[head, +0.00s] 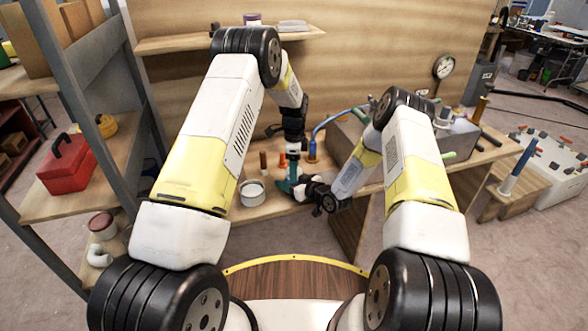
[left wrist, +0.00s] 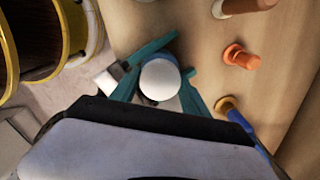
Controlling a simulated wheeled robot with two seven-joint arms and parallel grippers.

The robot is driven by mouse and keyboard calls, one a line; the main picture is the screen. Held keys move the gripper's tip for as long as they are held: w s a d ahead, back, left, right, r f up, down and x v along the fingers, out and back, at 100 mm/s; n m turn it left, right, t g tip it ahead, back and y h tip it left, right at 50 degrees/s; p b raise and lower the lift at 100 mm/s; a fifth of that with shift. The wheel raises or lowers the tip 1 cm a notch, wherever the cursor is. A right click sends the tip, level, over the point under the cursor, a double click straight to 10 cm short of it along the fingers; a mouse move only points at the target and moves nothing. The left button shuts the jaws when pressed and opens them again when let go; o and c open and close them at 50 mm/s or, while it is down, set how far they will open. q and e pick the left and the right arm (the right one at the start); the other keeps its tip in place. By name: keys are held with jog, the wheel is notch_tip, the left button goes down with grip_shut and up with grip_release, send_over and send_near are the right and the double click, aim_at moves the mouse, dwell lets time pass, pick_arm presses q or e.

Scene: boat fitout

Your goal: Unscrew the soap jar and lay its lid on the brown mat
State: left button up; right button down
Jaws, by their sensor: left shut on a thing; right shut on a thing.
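My left gripper (head: 293,172) reaches down from above onto the bench and is shut at a white round-topped thing (left wrist: 160,80), which looks like the soap jar's lid. In the left wrist view this white top sits between teal fingers. My right gripper (head: 285,187) comes in low from the right, with teal fingers shut around the same spot. The jar body is hidden behind the grippers, so I cannot tell whether the lid is still on its thread. I cannot pick out the brown mat in either view.
A white round pot (head: 250,191) stands on the bench just left of the grippers. Orange pegs (left wrist: 240,57) and a blue hose (head: 330,122) are close behind. A grey metal box (head: 455,138) is at the right. A red case (head: 67,165) sits on the left shelf.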

pick_arm(q)
jog(key=o, duration=1.5)
